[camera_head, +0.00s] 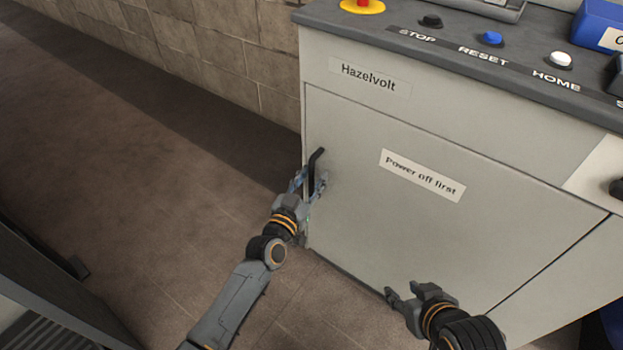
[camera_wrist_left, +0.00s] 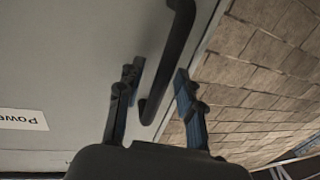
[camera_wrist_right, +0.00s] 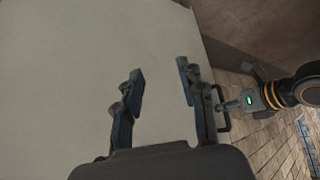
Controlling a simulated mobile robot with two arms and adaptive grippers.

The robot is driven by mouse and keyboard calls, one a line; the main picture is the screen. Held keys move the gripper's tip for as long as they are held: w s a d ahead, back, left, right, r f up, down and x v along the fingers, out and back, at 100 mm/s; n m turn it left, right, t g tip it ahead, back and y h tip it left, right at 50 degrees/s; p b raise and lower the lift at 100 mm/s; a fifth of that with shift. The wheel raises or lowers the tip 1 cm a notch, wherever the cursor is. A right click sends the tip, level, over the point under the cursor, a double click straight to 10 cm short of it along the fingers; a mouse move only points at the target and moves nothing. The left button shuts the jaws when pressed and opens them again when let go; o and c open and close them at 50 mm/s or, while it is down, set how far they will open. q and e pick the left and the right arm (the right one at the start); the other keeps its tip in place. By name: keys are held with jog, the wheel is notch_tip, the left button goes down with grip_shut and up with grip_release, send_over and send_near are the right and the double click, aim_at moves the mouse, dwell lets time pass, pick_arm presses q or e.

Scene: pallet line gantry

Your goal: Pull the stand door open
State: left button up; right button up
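The stand door (camera_head: 400,210) is a grey panel with a "Power off first" label, and it looks closed. Its black bar handle (camera_head: 315,168) stands near the door's left edge. My left gripper (camera_head: 308,183) is open at the handle; in the left wrist view the handle (camera_wrist_left: 170,60) runs between the two fingers (camera_wrist_left: 158,88), with gaps on both sides. My right gripper (camera_head: 408,297) is open and empty in front of the door's lower part. The right wrist view shows its fingers (camera_wrist_right: 160,85) apart before the door's pale surface (camera_wrist_right: 90,60).
The stand's top panel (camera_head: 440,50) carries a red stop button (camera_head: 362,3), a blue reset button (camera_head: 491,38) and a white home button (camera_head: 560,59). A block wall (camera_head: 230,50) stands behind. Open floor (camera_head: 140,150) lies left of the stand.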

pick_arm(q)
grip_shut()
